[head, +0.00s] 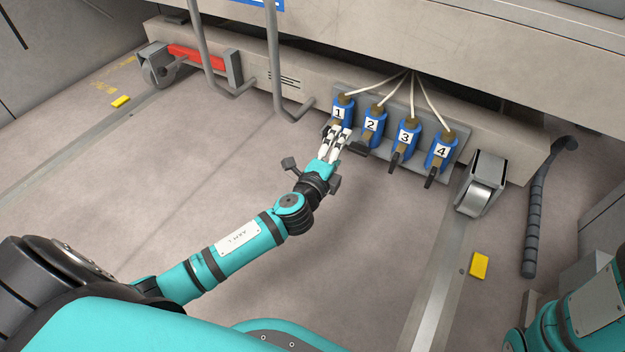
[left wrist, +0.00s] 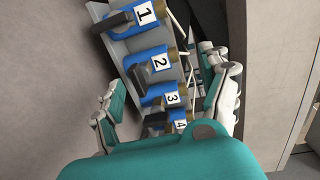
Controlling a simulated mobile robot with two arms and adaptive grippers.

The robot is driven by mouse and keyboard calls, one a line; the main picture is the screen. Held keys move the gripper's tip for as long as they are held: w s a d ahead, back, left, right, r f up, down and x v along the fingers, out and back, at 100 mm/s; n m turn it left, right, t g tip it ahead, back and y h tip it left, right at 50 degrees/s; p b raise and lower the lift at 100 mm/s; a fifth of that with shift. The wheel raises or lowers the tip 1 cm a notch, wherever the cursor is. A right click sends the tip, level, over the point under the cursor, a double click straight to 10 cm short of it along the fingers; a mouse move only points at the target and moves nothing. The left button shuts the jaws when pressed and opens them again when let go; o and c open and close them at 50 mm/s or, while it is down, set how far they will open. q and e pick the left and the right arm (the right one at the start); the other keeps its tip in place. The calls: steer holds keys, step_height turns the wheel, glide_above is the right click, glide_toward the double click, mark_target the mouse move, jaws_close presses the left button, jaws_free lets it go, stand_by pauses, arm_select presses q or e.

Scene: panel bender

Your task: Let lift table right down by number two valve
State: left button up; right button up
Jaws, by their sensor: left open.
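Four blue valves with brass tops sit on a grey bracket (head: 462,150) under the bender, labelled 1 to 4 from left to right. The number two valve (head: 374,122) is just right of my left gripper (head: 341,135). A black handle (head: 358,149) sticks out sideways below it, partly hidden by the fingers. Valve 1 (head: 341,107) is just behind the fingertips. In the left wrist view, valve 2 (left wrist: 158,66) shows between the fingers of the open, empty gripper (left wrist: 165,78); contact cannot be told. My right gripper is out of view.
Valves 3 (head: 405,133) and 4 (head: 441,150) stand to the right, their black handles pointing down. Grey bent bars (head: 275,60) hang at left. The floor in front is clear.

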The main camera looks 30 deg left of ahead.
arm_select(q)
steer(key=s, duration=1.1)
steer(key=shift+s+a, duration=0.2)
steer(key=shift+a, duration=0.05)
stand_by(0.4)
